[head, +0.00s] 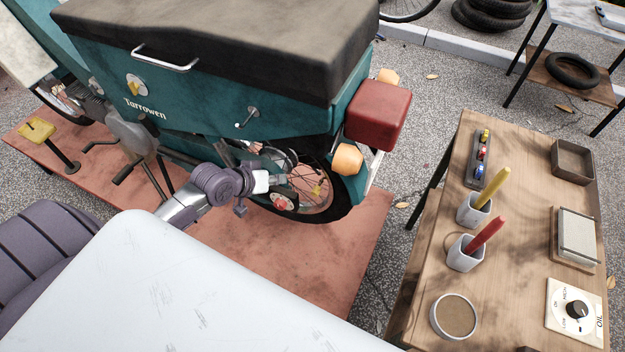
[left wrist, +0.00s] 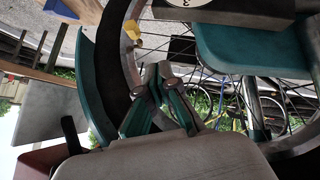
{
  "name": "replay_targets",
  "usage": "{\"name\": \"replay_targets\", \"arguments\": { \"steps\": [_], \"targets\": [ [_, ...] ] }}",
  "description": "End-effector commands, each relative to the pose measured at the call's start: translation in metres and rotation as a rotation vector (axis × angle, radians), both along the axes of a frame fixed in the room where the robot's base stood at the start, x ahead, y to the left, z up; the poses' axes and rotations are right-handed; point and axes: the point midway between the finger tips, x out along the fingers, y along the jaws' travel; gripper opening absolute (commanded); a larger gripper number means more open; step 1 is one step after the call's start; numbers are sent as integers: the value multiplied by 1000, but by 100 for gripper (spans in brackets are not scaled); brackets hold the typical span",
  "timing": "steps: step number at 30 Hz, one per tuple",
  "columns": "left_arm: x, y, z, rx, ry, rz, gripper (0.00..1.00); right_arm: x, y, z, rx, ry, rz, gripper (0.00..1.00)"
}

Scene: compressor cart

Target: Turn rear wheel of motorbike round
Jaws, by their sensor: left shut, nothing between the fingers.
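The motorbike (head: 230,95) is teal, with a dark seat and a red tail box (head: 377,115). Its rear wheel (head: 322,211) has a black tyre, thin spokes and a yellow piece (head: 318,189) among the spokes. My left gripper (head: 280,179) is at the left part of the wheel, by the spokes. In the left wrist view the shut, empty fingers (left wrist: 158,72) appear in front of the rear wheel's rim (left wrist: 128,58), with the yellow piece (left wrist: 132,29) above them. I cannot tell whether they touch the wheel. My right gripper is not in view.
The motorbike stands on a reddish platform (head: 345,265). A wooden table (head: 520,215) with cups and trays is at right. A pale panel (head: 170,290) fills the front left. Bare pavement (head: 430,120) lies between motorbike and table.

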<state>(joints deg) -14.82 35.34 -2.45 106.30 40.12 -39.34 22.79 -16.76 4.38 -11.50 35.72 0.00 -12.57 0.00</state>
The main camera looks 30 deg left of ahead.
Motion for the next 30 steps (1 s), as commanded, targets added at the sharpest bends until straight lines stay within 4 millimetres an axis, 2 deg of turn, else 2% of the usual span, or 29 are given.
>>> {"name": "replay_targets", "arguments": {
  "steps": [1,3,7,15,21,24,30],
  "targets": [
    [1,-5,13,-12,-11,-14,0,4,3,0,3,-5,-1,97],
    [3,-10,23,-26,-19,-23,0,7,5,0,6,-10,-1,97],
    [11,-15,23,-36,-24,-27,0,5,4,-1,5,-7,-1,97],
    [49,-28,-12,-35,-25,-24,0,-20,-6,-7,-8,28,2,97],
    [79,-39,-38,-33,-26,-26,0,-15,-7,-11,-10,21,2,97],
    [75,-47,-54,-32,-22,-27,0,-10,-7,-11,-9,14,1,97],
    [76,-53,-69,-30,-24,-27,0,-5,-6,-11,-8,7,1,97]
  ]
}}
